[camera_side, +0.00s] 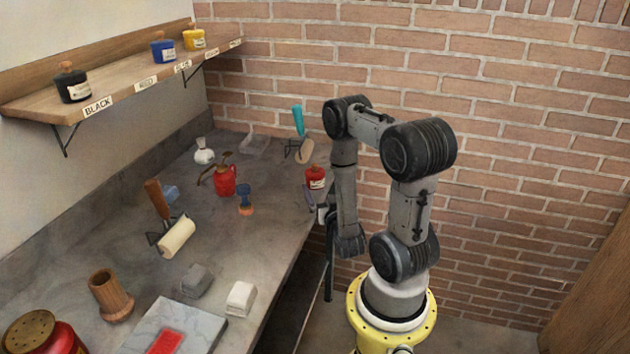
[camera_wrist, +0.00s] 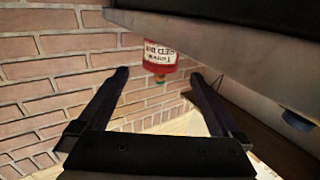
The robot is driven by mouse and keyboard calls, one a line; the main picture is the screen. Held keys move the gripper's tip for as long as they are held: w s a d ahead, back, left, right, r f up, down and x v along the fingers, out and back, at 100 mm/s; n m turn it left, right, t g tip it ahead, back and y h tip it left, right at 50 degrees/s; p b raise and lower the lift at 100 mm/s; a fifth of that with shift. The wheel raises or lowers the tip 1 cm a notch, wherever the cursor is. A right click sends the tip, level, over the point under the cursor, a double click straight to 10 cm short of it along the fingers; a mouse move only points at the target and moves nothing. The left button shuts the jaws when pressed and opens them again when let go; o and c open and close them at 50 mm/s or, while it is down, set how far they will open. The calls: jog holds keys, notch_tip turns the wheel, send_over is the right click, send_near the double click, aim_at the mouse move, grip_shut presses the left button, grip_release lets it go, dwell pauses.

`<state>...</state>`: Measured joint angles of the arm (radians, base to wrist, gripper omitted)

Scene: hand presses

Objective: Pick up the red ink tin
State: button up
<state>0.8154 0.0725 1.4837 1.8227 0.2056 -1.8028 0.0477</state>
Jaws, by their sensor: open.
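The red ink tin (camera_side: 315,177) stands on the grey bench near its right edge, with a white label and a cork-like knob on its lid. In the wrist view the tin (camera_wrist: 160,57) appears upside down, its label toward the camera, just beyond the fingertips. My gripper (camera_wrist: 160,80) is open and empty, its two dark fingers spread to either side of the tin's line. In the side view my gripper (camera_side: 322,212) is low by the bench edge, close to the tin on its near side; my arm partly hides it.
A wall shelf (camera_side: 130,82) holds black (camera_side: 73,85), blue (camera_side: 164,49) and yellow (camera_side: 194,38) tins, with a gap above the RED label.

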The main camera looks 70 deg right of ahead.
aim_at(313, 169)
jog(key=x, duration=1)
jog(key=shift+w+d+r, duration=0.1)
jog(key=shift+w+d, duration=0.05)
jog(key=shift+w, duration=0.05)
jog(key=shift+r, duration=0.1)
grip_shut()
